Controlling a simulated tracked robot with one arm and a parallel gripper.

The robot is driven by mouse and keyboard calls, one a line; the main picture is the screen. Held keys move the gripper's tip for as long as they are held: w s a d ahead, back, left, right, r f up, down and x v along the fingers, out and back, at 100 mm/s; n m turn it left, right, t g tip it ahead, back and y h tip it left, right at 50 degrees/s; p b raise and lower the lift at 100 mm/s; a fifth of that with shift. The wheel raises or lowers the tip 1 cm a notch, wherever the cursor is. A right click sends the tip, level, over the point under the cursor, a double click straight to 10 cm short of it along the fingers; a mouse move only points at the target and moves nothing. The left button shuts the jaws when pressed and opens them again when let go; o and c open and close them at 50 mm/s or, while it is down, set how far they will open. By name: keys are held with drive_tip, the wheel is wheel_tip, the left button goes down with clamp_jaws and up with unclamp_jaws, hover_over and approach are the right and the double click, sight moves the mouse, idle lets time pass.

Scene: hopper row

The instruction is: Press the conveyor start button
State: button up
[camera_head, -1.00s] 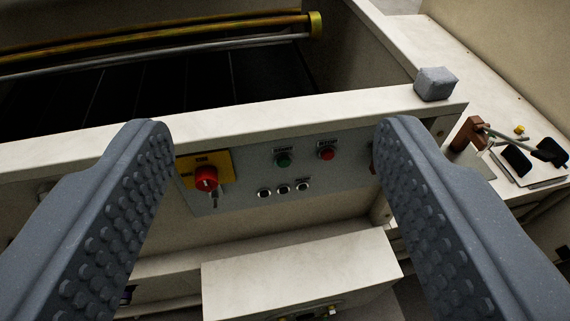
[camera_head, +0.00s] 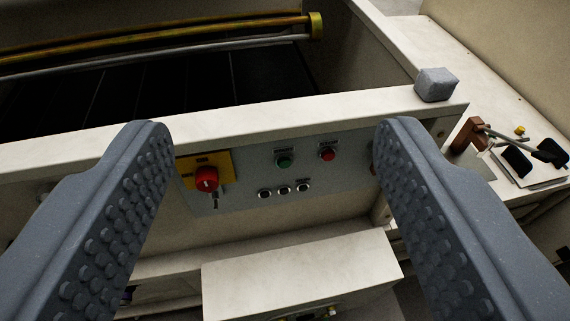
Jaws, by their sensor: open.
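A grey control panel (camera_head: 245,194) is set in the front of the pale hopper housing, in the middle of the view. It carries a green button (camera_head: 284,162), a red button (camera_head: 327,153) to its right, and a row of three small round fittings (camera_head: 284,191) below. A red rotary knob (camera_head: 206,179) sits on a yellow plate at the panel's left. The labels are too small to read. My gripper (camera_head: 268,140) is open and empty, its fingers framing the panel left and right. The fingers look nearer than the panel; no contact is visible. The right finger hides the panel's right end.
A pale ledge (camera_head: 300,268) juts out below the panel. A grey block (camera_head: 435,85) sits on the housing's right corner. A brown lever bracket (camera_head: 467,135) and black pedals (camera_head: 517,161) are at the right. The dark hopper with yellow and silver bars (camera_head: 190,30) lies behind.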

clamp_jaws()
idle(1.6)
